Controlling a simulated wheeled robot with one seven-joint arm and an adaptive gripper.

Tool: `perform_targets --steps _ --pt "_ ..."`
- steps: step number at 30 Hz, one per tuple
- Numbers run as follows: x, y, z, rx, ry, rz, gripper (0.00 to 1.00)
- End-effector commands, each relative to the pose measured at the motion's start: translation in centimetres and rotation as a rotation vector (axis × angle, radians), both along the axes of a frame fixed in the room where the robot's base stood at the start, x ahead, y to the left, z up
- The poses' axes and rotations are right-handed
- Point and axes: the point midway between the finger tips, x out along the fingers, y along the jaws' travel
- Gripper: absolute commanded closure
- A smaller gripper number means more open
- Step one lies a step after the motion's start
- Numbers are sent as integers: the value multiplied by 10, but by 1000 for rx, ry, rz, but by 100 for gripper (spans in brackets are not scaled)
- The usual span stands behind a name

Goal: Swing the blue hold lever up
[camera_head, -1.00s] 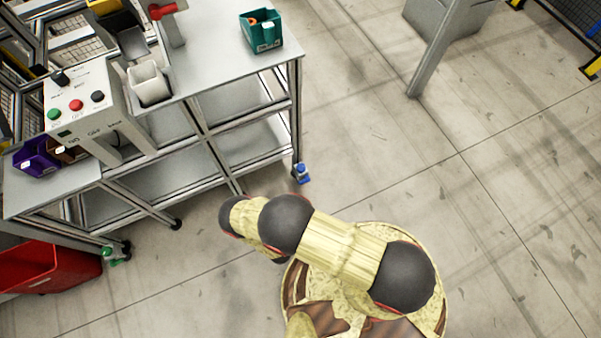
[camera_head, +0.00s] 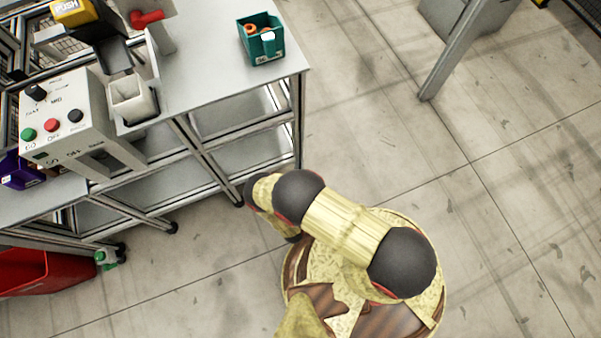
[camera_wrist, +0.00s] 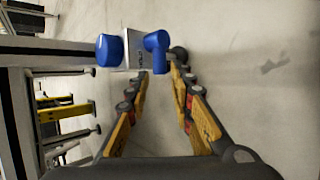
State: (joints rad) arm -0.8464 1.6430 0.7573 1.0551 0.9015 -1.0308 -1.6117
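In the wrist view, the blue hold lever (camera_wrist: 157,50) is a short bent handle on a grey plate (camera_wrist: 137,52) with lettering on it. A round blue knob (camera_wrist: 110,50) sits at the plate's left. My gripper (camera_wrist: 160,72) is open, its two fingers pointing toward the lever. The lever appears at or just beyond the fingertips, roughly between them; contact cannot be told. In the head view the lever is hidden, and my gripper does not show there either; my arm covers the lower end of the bench leg.
A red bin (camera_head: 45,270) is on the floor at lower left. A grey post (camera_head: 450,55) stands behind. The floor right is open.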

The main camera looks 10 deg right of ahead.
Motion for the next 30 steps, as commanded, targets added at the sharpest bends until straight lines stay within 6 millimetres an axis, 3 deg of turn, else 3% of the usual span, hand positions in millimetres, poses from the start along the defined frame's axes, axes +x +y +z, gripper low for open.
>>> perform_targets --steps 6,16,30 --pt "14 -4 -14 0 1 -2 77" --pt "16 -4 -14 0 0 0 77" --pt "16 -4 -14 0 1 0 100"
